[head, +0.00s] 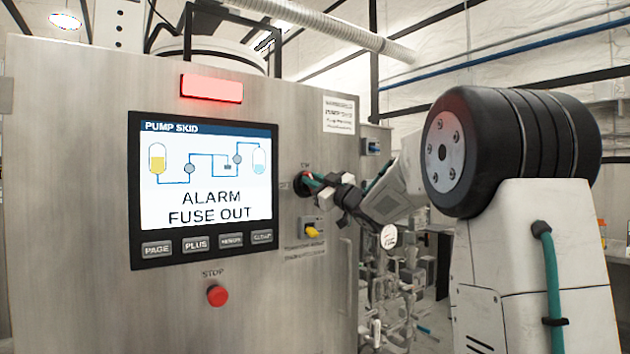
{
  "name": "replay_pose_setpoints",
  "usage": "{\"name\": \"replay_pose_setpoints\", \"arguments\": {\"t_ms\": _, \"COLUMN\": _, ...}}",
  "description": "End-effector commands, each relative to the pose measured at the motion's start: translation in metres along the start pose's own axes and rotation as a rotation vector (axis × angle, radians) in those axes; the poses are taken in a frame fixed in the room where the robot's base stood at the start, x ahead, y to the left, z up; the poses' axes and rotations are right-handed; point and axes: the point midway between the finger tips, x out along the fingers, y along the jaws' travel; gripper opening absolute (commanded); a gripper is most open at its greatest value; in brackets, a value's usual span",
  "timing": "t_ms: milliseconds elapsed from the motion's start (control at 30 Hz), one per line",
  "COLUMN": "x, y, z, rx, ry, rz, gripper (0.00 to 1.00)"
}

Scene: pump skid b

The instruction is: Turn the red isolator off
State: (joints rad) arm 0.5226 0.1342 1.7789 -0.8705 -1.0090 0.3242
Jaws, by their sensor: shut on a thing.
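The red isolator (302,186) is on the front of the steel cabinet, to the right of the screen. Its dark round base shows, with a little red at the handle. My gripper (319,186) reaches in from the right and is shut on the isolator's handle. The fingers hide most of the handle, so I cannot tell its exact angle. Small lettering above and left of the base is too small to read surely.
The screen (207,182) reads "ALARM FUSE OUT", under a lit red lamp (212,89). A yellow knob (312,231) sits just below the isolator. A red stop button (217,296) is lower left. Pipes and valves (395,300) stand right of the cabinet (70,250).

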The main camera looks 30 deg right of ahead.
Motion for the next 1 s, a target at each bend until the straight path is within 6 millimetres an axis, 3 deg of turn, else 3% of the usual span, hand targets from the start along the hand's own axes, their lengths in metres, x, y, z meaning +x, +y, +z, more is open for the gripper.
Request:
{"name": "replay_pose_setpoints", "arguments": {"t_ms": 33, "x": -0.001, "y": -0.003, "z": 0.006, "rx": -0.037, "ry": -0.011, "rz": -0.021, "gripper": 0.00}}
{"name": "replay_pose_setpoints", "arguments": {"t_ms": 1000, "x": -0.003, "y": -0.013, "z": 0.011, "rx": -0.836, "ry": -0.009, "rz": -0.353, "gripper": 0.00}}
